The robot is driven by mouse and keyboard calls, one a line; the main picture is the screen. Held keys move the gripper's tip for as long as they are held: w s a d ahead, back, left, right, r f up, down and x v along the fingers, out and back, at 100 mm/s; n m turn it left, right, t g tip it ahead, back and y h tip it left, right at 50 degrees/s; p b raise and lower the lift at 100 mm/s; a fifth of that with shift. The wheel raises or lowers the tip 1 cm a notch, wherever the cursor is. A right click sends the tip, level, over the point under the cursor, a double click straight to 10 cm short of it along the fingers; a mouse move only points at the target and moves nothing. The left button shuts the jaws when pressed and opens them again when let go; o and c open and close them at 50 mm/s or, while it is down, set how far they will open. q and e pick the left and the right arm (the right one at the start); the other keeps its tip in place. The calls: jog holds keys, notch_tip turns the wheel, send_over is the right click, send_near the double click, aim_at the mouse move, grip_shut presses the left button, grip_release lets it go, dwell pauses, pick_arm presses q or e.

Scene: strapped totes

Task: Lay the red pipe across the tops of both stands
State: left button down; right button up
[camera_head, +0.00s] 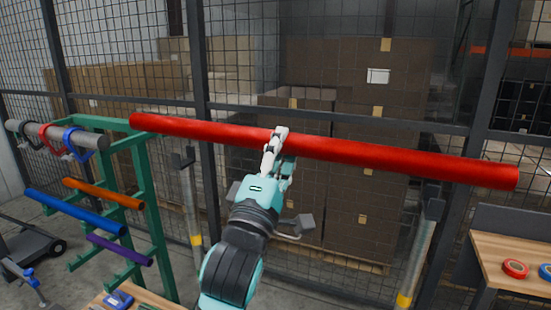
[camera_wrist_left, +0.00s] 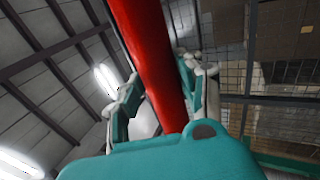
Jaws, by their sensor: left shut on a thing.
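A long red pipe (camera_head: 400,156) spans most of the head view, sloping down to the right. My left gripper (camera_head: 275,148) is shut on it near its middle and holds it up in the air. In the left wrist view the pipe (camera_wrist_left: 150,50) runs between the two fingers of the gripper (camera_wrist_left: 160,95). Two upright grey stands appear below the pipe: the left stand (camera_head: 190,200) with a dark forked top, and the right stand (camera_head: 418,250) with a similar top. The pipe looks above both tops and apart from them. My right gripper is not seen.
A green rack (camera_head: 150,200) at left holds orange (camera_head: 103,193), blue (camera_head: 75,210) and purple (camera_head: 118,249) pipes. A grey pipe with clamps (camera_head: 55,133) lies at its top. A wooden bench (camera_head: 505,258) with tape rolls (camera_head: 515,268) is at right. A mesh fence with boxes (camera_head: 350,90) stands behind.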

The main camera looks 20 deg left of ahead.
pick_arm(q)
jog(key=w, duration=0.3)
jog(key=shift+w, duration=0.15)
jog(key=shift+w+d+f+b, duration=0.1)
jog(key=shift+w+f+b, duration=0.15)
jog(key=shift+b, duration=0.2)
notch_tip(320, 180, down, 6)
jog(key=b, duration=0.5)
jog(key=shift+f, duration=0.25)
jog(key=shift+s, duration=0.1)
